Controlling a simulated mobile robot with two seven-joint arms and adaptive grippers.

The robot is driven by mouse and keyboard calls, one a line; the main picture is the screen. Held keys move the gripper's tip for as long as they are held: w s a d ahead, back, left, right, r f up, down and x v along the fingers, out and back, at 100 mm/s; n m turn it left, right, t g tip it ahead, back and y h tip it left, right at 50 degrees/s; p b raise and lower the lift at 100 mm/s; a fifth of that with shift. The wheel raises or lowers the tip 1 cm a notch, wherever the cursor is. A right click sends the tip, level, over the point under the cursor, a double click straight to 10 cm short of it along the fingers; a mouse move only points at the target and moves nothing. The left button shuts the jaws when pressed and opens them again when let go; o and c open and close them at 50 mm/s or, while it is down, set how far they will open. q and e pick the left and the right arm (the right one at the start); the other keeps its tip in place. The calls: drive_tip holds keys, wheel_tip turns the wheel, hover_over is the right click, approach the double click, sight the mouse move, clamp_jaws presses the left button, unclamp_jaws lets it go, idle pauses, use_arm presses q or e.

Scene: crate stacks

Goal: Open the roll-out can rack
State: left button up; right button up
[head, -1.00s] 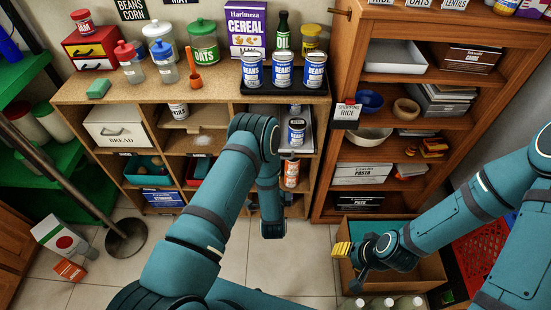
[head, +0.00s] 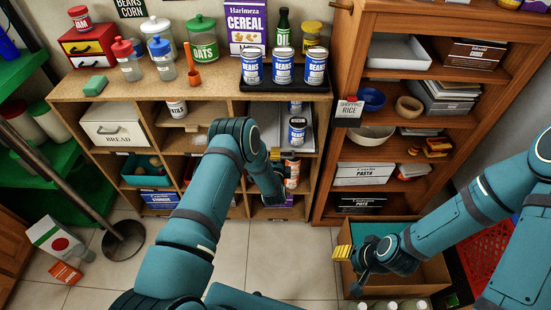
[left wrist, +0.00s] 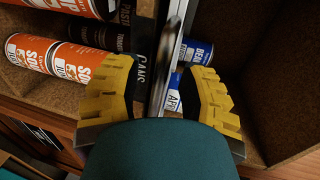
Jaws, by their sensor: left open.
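The can rack (head: 307,143) is a grey metal unit in the right column of the low wooden shelf. It holds blue bean cans (head: 297,131) and an orange soup can (head: 292,168). My left gripper (left wrist: 160,103) is open in front of the rack. A thin metal bar (left wrist: 167,65) passes between its yellow fingers, with no clear contact. A "CANS" label (left wrist: 138,75) is beside the bar. In the head view one left fingertip (head: 276,154) shows; my forearm hides part of the rack. My right gripper (head: 347,266) hangs low over a cardboard box, its opening unclear.
A black tray (head: 268,87) with several bean cans stands on the shelf top above the rack. A tall brown bookcase (head: 325,190) stands close on the right. The cardboard box (head: 425,275) is on the floor.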

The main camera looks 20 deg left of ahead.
use_arm(q)
clamp_jaws()
